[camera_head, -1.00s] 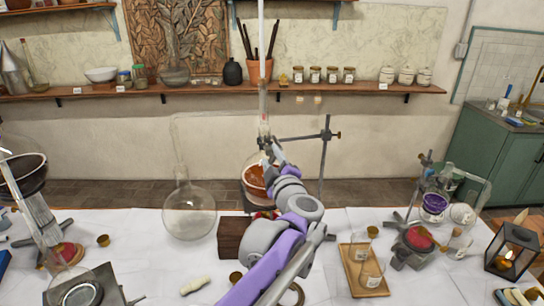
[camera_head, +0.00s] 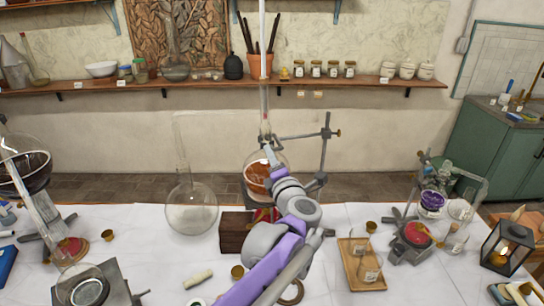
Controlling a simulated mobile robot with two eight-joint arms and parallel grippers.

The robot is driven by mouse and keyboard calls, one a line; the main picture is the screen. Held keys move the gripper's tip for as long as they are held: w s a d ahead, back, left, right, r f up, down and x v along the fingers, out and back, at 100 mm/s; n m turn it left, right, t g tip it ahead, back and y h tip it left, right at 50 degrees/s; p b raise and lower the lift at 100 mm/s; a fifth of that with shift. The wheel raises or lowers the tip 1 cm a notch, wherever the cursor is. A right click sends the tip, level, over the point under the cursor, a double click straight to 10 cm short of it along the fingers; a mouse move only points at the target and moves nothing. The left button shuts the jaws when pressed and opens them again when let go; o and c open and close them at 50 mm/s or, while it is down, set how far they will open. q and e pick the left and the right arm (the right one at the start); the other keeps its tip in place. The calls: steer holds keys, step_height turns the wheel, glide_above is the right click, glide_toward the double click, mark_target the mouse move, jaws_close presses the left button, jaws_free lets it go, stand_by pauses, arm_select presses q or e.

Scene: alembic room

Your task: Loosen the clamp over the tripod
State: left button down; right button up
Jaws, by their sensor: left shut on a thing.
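The clamp (camera_head: 300,135) is a dark arm reaching left from an upright stand rod (camera_head: 325,152) to the neck of a round flask (camera_head: 254,176) with orange-brown contents. A brass knob shows at the right end of the clamp. The flask sits above the tripod (camera_head: 247,203), which is mostly hidden by my arm and a dark wooden box. My left gripper (camera_head: 268,153) is at the flask-neck end of the clamp and shut on it; the fingertips are small and the exact contact is hard to see. My right gripper is not in view.
A large clear flask (camera_head: 191,210) stands left of the dark wooden box (camera_head: 234,232). A wooden tray (camera_head: 352,262) with glassware lies to the right. A tall thin glass tube (camera_head: 263,60) rises above the flask. A lantern (camera_head: 507,248) stands at far right.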

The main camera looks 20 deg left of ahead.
arm_select(q)
steer(key=n+p, duration=0.1)
steer(key=n, duration=0.4)
steer(key=shift+d+f+n, duration=0.1)
steer(key=shift+n, duration=0.3)
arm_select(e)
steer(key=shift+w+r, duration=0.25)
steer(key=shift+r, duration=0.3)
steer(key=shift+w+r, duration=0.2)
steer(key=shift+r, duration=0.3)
arm_select(q)
steer(key=shift+c, duration=2)
jaws_free()
steer(key=v, duration=1)
steer(key=shift+s+d+b, duration=0.2)
steer(key=shift+s+b, duration=0.1)
steer(key=shift+b, duration=0.15)
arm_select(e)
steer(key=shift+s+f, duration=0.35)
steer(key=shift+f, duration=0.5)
